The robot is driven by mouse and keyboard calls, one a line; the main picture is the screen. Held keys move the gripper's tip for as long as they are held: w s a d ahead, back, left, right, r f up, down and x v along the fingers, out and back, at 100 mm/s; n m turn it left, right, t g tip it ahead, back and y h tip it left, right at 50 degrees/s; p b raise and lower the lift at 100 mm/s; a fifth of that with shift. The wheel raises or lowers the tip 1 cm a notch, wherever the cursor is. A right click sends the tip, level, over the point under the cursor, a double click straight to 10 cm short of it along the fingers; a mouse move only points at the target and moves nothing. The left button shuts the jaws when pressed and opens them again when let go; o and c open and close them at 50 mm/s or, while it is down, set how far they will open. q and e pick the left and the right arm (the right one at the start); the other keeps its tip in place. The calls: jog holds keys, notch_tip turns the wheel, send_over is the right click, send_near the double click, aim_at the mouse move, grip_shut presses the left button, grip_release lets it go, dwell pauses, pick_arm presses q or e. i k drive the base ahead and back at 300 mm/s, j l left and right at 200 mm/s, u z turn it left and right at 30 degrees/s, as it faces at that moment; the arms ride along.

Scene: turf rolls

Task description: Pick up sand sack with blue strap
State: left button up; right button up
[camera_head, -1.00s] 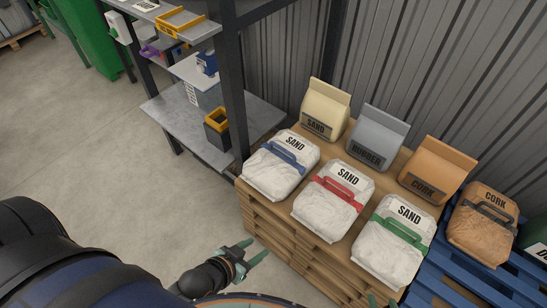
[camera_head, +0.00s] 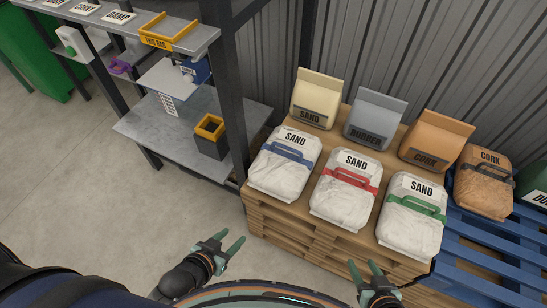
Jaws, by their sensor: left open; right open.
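The white sand sack with the blue strap (camera_head: 284,164) lies at the left end of the front row on the stacked wooden pallets (camera_head: 290,228). Beside it lie a sand sack with a red strap (camera_head: 343,190) and one with a green strap (camera_head: 411,216). My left gripper (camera_head: 226,246) is open and empty, low in front of the pallets and below the blue-strap sack in the picture. My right gripper (camera_head: 366,271) is open and empty at the bottom edge, in front of the pallets below the green-strap sack.
Upright sand (camera_head: 316,98), rubber (camera_head: 375,118) and cork (camera_head: 435,141) bags stand behind the sacks. A brown cork sack (camera_head: 483,181) lies on a blue pallet (camera_head: 490,245) at right. A metal shelf (camera_head: 165,130) with a dark post stands close at left. The floor at left is clear.

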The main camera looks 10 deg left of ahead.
aim_at(284, 164)
jog(key=j, duration=0.9)
jog(key=i+j, duration=0.1)
jog(key=j, duration=0.2)
jog(key=i+j, duration=0.1)
jog(key=j, duration=0.2)
jog(key=i+j, duration=0.1)
jog(key=j, duration=0.2)
jog(key=i+j, duration=0.15)
jog(key=i, duration=0.15)
